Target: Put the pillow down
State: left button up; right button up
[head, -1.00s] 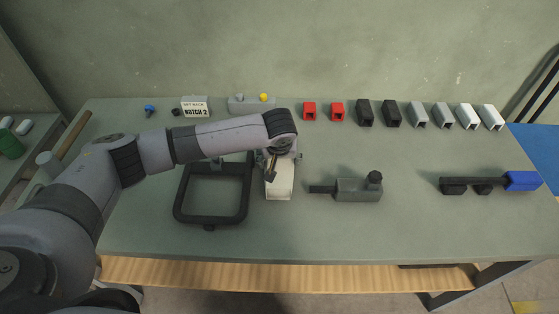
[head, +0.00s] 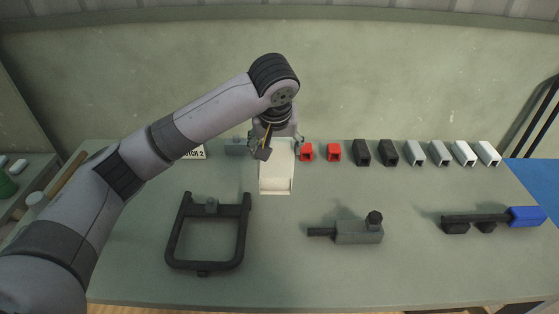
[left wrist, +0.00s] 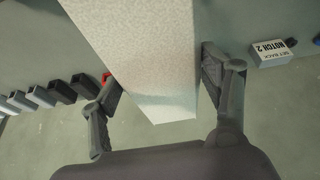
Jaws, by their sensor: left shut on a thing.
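The pillow (head: 276,181) is a cream-white, oblong block in the middle of the head view, hanging from my left gripper (head: 277,143) near the back of the bench. It also fills the upper middle of the left wrist view (left wrist: 142,55). There, the two fingers of my left gripper (left wrist: 160,83) are on either side of it, shut on it. The pillow appears raised above the bench, with its lower end toward the front. My right gripper is not in view.
A black frame (head: 171,236) lies front left on the bench (head: 275,255). A grey clamp-like block (head: 358,232) and a blue-ended bar (head: 525,216) lie to the right. Red, black, grey and white caps (head: 388,153) line the back. The front middle is clear.

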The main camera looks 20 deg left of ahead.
pick_arm(q)
jog(key=shift+s+r, duration=0.1)
jog(key=shift+r, duration=0.35)
jog(key=s+a+f+m, duration=0.1)
jog(key=s+f, duration=0.1)
jog(key=s, duration=0.4)
jog(key=s+f+m+h, duration=0.1)
jog(key=s+f+m, duration=0.1)
jog(key=s, duration=0.5)
jog(key=shift+s+a+f, duration=0.3)
jog(key=shift+a+f, duration=0.1)
jog(key=shift+f, duration=0.3)
